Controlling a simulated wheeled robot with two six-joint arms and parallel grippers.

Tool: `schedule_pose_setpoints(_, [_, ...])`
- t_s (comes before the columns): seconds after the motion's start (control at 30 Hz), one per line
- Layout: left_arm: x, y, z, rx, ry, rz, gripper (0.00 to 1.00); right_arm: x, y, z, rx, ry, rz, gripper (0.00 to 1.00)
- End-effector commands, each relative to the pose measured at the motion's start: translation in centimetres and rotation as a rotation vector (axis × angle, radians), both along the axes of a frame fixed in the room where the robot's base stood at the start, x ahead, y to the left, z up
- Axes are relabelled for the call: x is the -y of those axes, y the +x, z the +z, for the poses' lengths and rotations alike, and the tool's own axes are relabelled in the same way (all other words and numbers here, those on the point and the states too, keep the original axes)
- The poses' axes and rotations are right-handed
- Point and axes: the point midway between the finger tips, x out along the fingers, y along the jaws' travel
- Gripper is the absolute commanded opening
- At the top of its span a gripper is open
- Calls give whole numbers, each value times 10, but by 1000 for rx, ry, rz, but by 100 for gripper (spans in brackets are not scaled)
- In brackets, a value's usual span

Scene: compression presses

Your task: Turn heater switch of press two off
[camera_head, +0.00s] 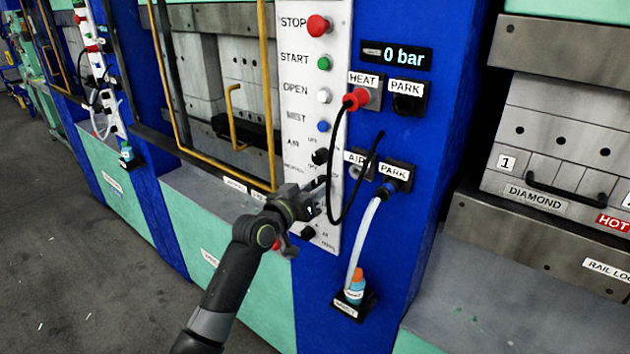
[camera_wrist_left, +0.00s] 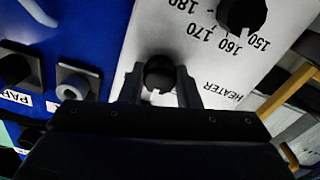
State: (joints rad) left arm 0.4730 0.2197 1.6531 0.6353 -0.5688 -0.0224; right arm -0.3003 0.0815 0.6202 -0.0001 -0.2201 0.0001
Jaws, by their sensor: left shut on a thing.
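The white control panel (camera_head: 314,110) of a blue press carries a column of buttons and black knobs. My left gripper (camera_head: 312,204) is at the lower part of this panel and hides the knob behind it in the head view. In the left wrist view, my left gripper (camera_wrist_left: 160,88) is shut on a small round black knob, the heater switch (camera_wrist_left: 159,72), with one finger on each side. A white mark shows on the knob's lower edge in that view. The label HEATER (camera_wrist_left: 224,92) is beside it, upside down. My right gripper is in neither view.
A black cable hangs from the red HEAT plug (camera_head: 356,98) in a loop close to my gripper. A temperature dial (camera_wrist_left: 243,12) is near the switch. A clear hose (camera_head: 365,240) runs down to a small bottle (camera_head: 356,286). The display (camera_head: 397,55) reads 0 bar.

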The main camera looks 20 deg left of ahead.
Motion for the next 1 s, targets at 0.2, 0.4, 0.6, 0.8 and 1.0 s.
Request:
schedule_pose_setpoints(0.2, [1,0,2,-71,-183,0,7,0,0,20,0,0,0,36])
schedule_pose_setpoints(0.4, [1,0,2,-119,-318,1,7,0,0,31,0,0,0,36])
schedule_pose_setpoints(0.6, [1,-1,1,-151,-410,1,7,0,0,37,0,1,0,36])
schedule_pose_setpoints(0.8, [1,-1,0,-169,-459,0,7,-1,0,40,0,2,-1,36])
schedule_pose_setpoints(1.0, [1,-1,-1,-175,-475,0,7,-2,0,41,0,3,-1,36])
